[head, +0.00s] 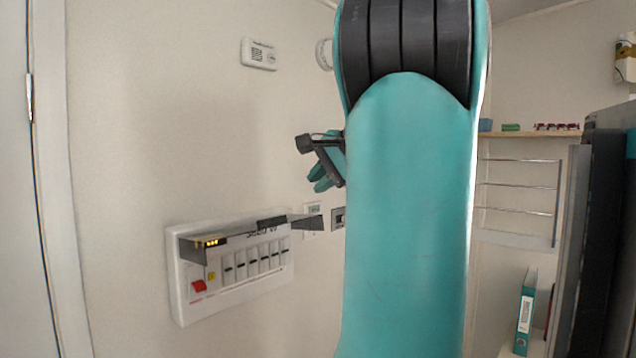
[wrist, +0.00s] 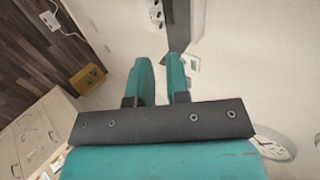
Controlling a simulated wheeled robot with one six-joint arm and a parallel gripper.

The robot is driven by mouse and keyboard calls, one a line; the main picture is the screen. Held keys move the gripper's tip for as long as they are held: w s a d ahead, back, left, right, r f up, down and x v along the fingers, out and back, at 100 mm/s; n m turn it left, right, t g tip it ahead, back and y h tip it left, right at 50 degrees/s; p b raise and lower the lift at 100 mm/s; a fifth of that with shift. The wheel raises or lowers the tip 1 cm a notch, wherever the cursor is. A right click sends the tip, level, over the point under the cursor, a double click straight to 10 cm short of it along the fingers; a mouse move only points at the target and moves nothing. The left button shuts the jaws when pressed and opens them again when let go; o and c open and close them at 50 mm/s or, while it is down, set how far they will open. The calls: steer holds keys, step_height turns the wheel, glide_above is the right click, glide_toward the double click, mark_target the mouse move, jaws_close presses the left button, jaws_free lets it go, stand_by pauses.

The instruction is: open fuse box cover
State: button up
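The white fuse box (head: 180,300) is on the wall at lower left in the head view. Its dark grey cover (head: 300,222) stands raised and juts out from the top of the box. The red switch and the row of breakers show uncovered below it. My gripper (head: 322,178) is above and to the right of the box, partly hidden by my arm. In the wrist view its two teal fingers (wrist: 160,75) stand a little apart with nothing between them. The box (wrist: 155,12) and the dark cover (wrist: 180,25) show beyond the fingers at the top edge.
A white alarm (head: 259,54) and a round wall fitting (head: 325,54) are higher on the wall. Small wall plates (head: 313,220) sit right of the box. A rack (head: 517,200) and a teal binder (head: 525,312) are at right.

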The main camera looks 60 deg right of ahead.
steer(key=shift+w+d+r+n, duration=0.2)
steer(key=shift+w+n, duration=0.1)
steer(key=shift+n, duration=0.3)
jaws_close()
steer(key=w+d+r+n+g, duration=0.3)
steer(key=w+n, duration=0.5)
steer(key=n, duration=0.9)
steer(key=shift+y, duration=0.4)
steer(key=b+x, duration=0.1)
steer(key=x, duration=0.5)
steer(key=w+a+b+x, duration=0.1)
steer(key=x, duration=0.2)
steer(key=shift+w+b, duration=0.15)
steer(key=shift+b, duration=0.15)
steer(key=shift+s+a+f+t, duration=0.1)
steer(key=shift+s+f+t, duration=0.05)
steer(key=shift+f, duration=0.7)
steer(key=shift+s+f+t, duration=0.15)
steer(key=shift+s+f, duration=0.05)
steer(key=shift+f, duration=0.65)
